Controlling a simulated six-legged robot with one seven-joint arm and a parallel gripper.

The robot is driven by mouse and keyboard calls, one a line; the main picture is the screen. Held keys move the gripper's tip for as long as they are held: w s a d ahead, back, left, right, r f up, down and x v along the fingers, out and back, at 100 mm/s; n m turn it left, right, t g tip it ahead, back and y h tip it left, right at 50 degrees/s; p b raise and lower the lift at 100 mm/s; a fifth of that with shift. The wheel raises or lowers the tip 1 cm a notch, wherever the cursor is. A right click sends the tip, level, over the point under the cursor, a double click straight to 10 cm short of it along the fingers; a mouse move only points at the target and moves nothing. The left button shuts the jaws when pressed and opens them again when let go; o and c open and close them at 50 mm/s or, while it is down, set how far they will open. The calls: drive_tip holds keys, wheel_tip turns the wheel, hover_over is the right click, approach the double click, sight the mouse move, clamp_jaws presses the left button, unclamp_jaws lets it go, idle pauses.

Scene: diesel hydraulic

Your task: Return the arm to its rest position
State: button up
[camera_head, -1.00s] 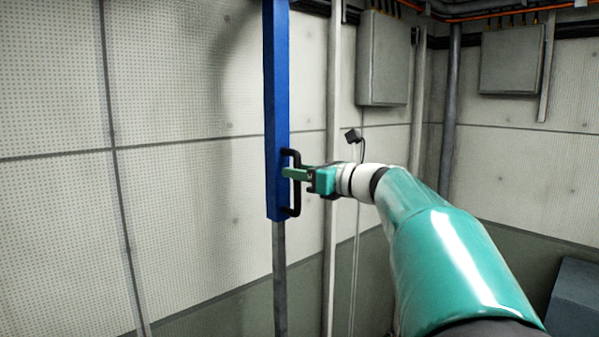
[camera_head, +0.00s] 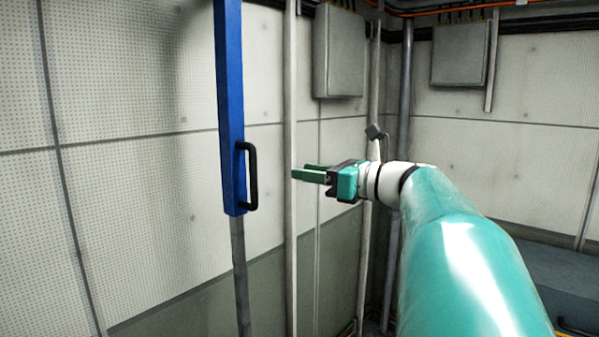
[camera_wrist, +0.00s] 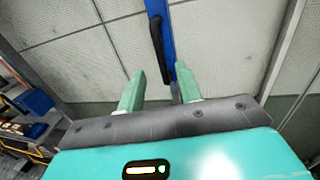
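My gripper (camera_head: 308,172) is at the end of my teal and white arm, in the middle of the head view. Its two green fingers point left and are apart, with nothing between them. A blue vertical bar (camera_head: 230,100) with a black handle (camera_head: 251,176) stands to the left of the gripper, with a clear gap to the fingertips. In the wrist view the open fingers (camera_wrist: 157,82) show below the black handle (camera_wrist: 157,45) and the blue bar (camera_wrist: 166,40).
Grey wall boxes (camera_head: 340,52) and (camera_head: 460,53) hang at the back. Vertical pipes (camera_head: 402,90) run up near the corner. A dark grey cabinet (camera_head: 560,272) stands at the lower right. In the wrist view, shelving with a blue item (camera_wrist: 37,101) shows at the left.

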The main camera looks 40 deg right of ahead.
idle(0.3)
drive_tip(key=s+a+f+n+g, duration=0.3)
drive_tip(key=a+f+n+g, duration=0.5)
drive_tip(key=a+f+n, duration=0.85)
drive_tip(key=s+a+f+n+g+h, duration=0.3)
drive_tip(key=s+a+f+n+h, duration=0.3)
drive_tip(key=s+a+f+n, duration=0.3)
drive_tip(key=s+f+n, duration=0.3)
drive_tip(key=f+n, duration=0.1)
drive_tip(key=n, duration=0.2)
drive_tip(key=shift+f+h, duration=0.4)
drive_tip(key=shift+a, duration=0.1)
